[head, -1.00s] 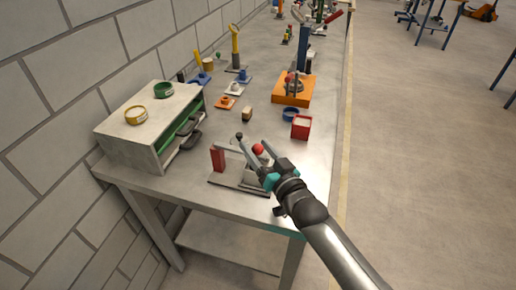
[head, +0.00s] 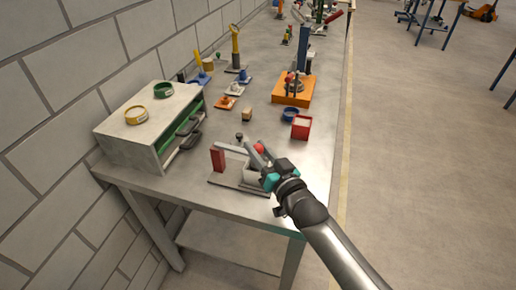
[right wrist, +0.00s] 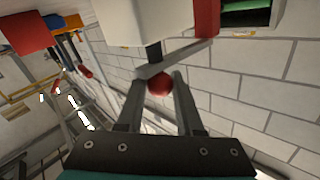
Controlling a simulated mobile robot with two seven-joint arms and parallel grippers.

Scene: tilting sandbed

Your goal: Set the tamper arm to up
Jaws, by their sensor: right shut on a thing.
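The tamper stands on a dark base plate near the front of the bench. It has a red post (head: 218,159) at its left and a grey tamper arm (head: 233,148) reaching right, roughly level, over a white block or cup (head: 250,174). A red ball knob (head: 260,148) is at the arm's free end. My right gripper (head: 258,153) is shut on this knob, partly hiding it. In the right wrist view the knob (right wrist: 159,85) sits between the two fingers (right wrist: 158,88), with the arm (right wrist: 178,60) just beyond. My left gripper is not in view.
A small dark knob (head: 239,136) stands just behind the tamper. A grey shelf box (head: 130,145) is at the left by the wall. A red container (head: 300,128), a blue ring (head: 290,115) and an orange stand (head: 293,92) are farther back.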

